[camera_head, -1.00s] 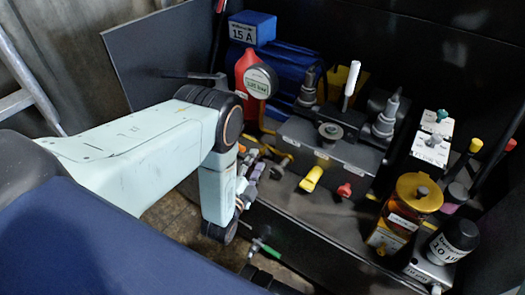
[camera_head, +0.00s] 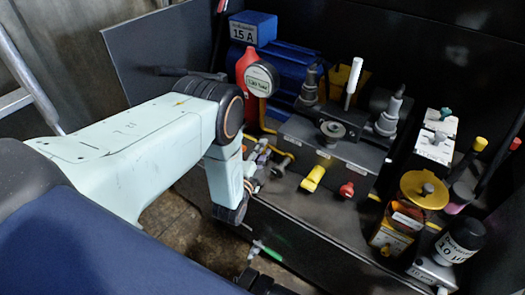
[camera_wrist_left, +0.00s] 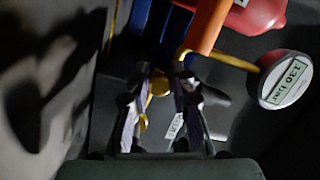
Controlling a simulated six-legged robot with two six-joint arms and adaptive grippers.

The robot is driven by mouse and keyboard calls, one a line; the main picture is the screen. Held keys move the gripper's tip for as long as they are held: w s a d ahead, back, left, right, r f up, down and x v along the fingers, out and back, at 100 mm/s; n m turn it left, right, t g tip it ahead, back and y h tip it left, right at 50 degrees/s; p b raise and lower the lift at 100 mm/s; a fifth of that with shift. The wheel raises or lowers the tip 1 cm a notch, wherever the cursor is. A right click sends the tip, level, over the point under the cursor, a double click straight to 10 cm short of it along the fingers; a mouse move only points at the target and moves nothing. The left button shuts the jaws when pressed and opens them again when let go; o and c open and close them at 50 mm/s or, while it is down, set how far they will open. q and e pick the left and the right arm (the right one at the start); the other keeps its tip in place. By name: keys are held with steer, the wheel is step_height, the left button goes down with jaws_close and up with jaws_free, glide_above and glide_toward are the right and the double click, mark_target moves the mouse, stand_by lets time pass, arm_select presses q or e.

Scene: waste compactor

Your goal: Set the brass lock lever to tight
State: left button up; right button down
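My left gripper (camera_head: 258,168) is at the left front of the dark valve block (camera_head: 330,146), below the round gauge. In the left wrist view its two fingers (camera_wrist_left: 160,108) are apart, with a small brass-yellow piece (camera_wrist_left: 160,84) seen between their tips. This may be the brass lock lever; I cannot tell whether the fingers touch it. In the head view a dull brass-grey stem (camera_head: 283,164) shows just right of the gripper; the rest there is hidden by the fingers. No position marking for the lever is readable.
The gauge (camera_head: 261,79) reads 130 bar in the left wrist view (camera_wrist_left: 286,80). A yellow handle (camera_head: 313,178) and red knob (camera_head: 346,190) stick out of the block's front. A blue unit (camera_head: 285,75) stands behind. An amber-bodied yellow-capped container (camera_head: 409,205) stands right.

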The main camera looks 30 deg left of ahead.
arm_select(q)
jaws_close()
steer(key=shift+r, duration=0.1)
stand_by(0.7)
